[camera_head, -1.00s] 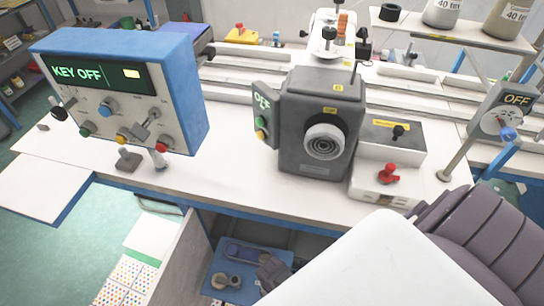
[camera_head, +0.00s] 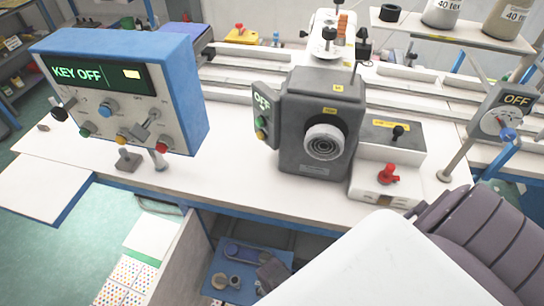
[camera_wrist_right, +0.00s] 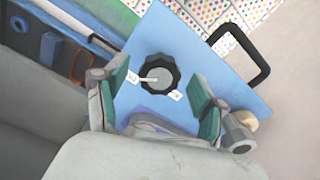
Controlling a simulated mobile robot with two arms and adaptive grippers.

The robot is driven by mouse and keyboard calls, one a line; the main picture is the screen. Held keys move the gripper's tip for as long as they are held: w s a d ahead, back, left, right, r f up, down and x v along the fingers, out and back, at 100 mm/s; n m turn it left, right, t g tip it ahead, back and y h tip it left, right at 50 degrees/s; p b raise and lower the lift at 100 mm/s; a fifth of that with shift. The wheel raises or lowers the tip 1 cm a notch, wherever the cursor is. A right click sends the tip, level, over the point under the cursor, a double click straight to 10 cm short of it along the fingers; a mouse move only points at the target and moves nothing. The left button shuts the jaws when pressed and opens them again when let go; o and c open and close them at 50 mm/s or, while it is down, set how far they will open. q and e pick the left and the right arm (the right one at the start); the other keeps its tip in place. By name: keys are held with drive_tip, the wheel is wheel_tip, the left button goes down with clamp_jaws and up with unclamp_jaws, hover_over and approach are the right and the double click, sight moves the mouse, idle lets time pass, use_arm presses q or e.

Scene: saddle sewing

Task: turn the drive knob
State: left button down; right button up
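In the right wrist view, a black scalloped knob (camera_wrist_right: 158,80) with a grey centre and a pale pointer sits on a blue panel (camera_wrist_right: 150,32). The pointer faces left, towards one of two small white labels too small to read. My right gripper (camera_wrist_right: 160,71) is open, with one green-padded finger on each side of the knob and visible gaps to it. Whether the fingers are level with the knob cannot be told. In the head view, the blue panel (camera_head: 222,262) lies low under the table, partly hidden. My left gripper is not in view.
A black handle (camera_wrist_right: 262,62) sticks out at the panel's edge. A console (camera_head: 118,98) reading KEY OFF and a grey machine head (camera_head: 320,125) stand on the white table (camera_head: 230,180) above.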

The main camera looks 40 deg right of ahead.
drive_tip(key=shift+r, duration=0.1)
wheel_tip(320, 180, up, 12)
idle(0.8)
idle(0.3)
